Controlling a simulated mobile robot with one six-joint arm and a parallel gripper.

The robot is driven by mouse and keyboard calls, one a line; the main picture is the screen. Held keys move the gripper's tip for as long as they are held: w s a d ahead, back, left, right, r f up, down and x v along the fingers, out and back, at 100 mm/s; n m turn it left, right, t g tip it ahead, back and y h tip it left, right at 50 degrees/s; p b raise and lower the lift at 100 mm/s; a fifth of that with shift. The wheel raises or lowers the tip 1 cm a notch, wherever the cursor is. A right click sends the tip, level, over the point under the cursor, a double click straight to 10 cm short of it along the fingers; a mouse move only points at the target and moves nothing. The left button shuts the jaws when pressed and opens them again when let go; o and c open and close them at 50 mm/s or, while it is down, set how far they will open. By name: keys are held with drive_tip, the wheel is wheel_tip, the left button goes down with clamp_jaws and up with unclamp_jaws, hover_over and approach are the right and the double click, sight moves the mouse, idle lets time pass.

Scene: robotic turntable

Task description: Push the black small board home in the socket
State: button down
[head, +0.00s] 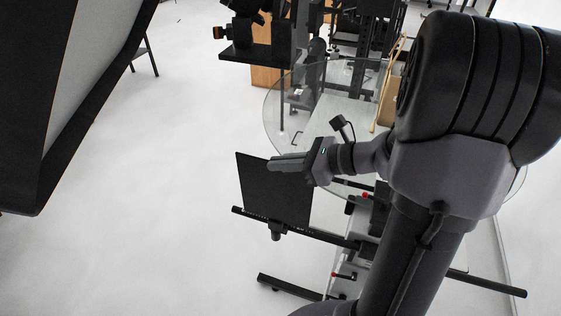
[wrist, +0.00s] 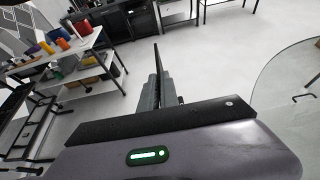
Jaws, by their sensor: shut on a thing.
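The black small board (head: 272,196) is a thin dark square panel standing about upright, slightly tilted in the head view. My gripper (head: 284,162) is shut on it near its top edge, from the right. In the wrist view the board (wrist: 156,58) shows edge-on between the two grey fingers of my gripper (wrist: 158,92). A small black clamp-like holder (head: 277,231), seemingly the socket, sits on a black bar under the board's lower edge. I cannot tell whether the board is seated in it or only overlaps it.
The black bar (head: 330,237) runs to the right beneath my arm. A round glass table (head: 285,100) stands behind. A large black-framed panel (head: 75,100) is at the left. The white floor (head: 150,220) between is clear. A shelf with colored spools (wrist: 62,43) shows in the wrist view.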

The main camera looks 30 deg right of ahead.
drive_tip(key=shift+f, duration=0.15)
drive_tip(key=c, duration=2)
unclamp_jaws()
drive_tip(key=o, duration=0.5)
drive_tip(key=p+v, duration=0.3)
drive_tip(key=v, duration=1.4)
drive_tip(key=shift+s+d, duration=0.1)
drive_tip(key=shift+d, duration=0.05)
